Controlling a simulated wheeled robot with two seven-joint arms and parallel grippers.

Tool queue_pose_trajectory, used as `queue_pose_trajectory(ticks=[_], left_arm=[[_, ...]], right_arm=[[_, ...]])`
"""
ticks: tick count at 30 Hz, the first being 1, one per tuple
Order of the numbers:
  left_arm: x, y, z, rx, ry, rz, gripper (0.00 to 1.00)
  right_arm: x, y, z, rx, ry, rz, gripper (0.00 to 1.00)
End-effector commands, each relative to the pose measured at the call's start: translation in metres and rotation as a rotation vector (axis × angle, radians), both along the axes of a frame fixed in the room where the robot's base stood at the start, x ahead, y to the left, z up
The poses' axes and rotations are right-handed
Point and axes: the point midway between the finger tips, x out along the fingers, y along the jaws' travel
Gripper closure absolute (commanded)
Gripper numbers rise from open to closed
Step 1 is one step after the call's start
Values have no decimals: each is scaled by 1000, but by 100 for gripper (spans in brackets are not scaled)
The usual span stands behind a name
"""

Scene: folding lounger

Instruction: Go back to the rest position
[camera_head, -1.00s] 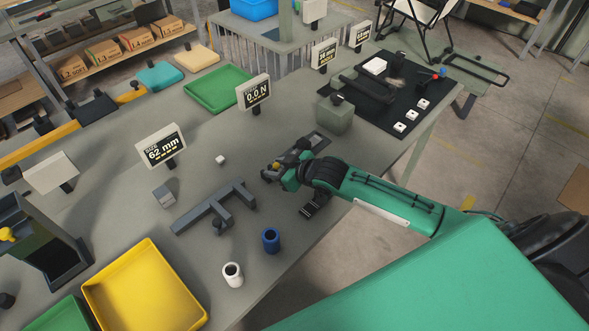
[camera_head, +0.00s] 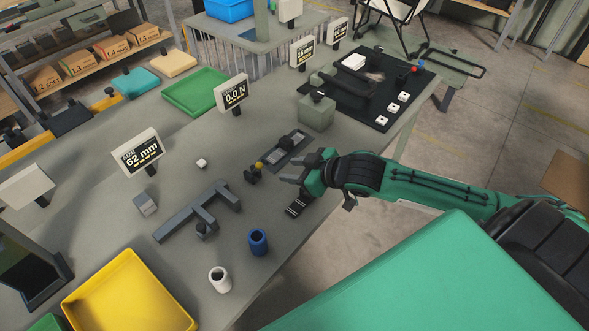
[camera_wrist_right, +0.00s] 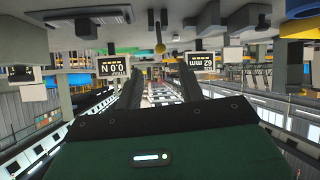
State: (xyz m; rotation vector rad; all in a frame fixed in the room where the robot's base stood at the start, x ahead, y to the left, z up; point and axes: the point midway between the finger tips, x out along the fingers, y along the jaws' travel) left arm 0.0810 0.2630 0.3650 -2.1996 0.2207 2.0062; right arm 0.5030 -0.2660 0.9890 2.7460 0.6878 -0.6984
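My right gripper (camera_head: 291,172) is at the right edge of the grey workbench (camera_head: 185,225), reaching in with its green arm from the right. Its two dark fingers point left, stand apart, and have nothing visible between them. The right wrist view also shows the two fingers (camera_wrist_right: 157,92) spread with a clear gap. A small yellow knob (camera_head: 258,167) on a dark fixture stands just left of the fingertips, apart from them. My left gripper is not in view.
A blue cup (camera_head: 257,241) and a white cup (camera_head: 219,279) stand near the front edge. A grey T-shaped fixture (camera_head: 195,214), a yellow tray (camera_head: 127,300), a green tray (camera_head: 197,92) and a grey block (camera_head: 316,114) are on the bench. Open floor (camera_head: 500,130) lies right.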

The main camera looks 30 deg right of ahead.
Motion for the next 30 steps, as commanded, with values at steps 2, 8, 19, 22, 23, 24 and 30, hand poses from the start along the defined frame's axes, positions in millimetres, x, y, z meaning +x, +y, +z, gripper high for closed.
queue_pose_trajectory(ticks=[2,8,19,22,23,24,30], left_arm=[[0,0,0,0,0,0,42],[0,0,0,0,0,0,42],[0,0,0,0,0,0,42],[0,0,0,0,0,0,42],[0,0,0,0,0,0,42],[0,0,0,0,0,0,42],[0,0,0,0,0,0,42]], right_arm=[[0,0,0,0,0,0,61],[0,0,0,0,0,0,61],[-26,19,-28,-22,71,-43,61],[-47,28,-46,-47,134,-84,61],[-54,30,-51,-55,153,-97,61],[-63,32,-57,-64,183,-116,61],[-115,38,-86,-116,347,-215,61]])
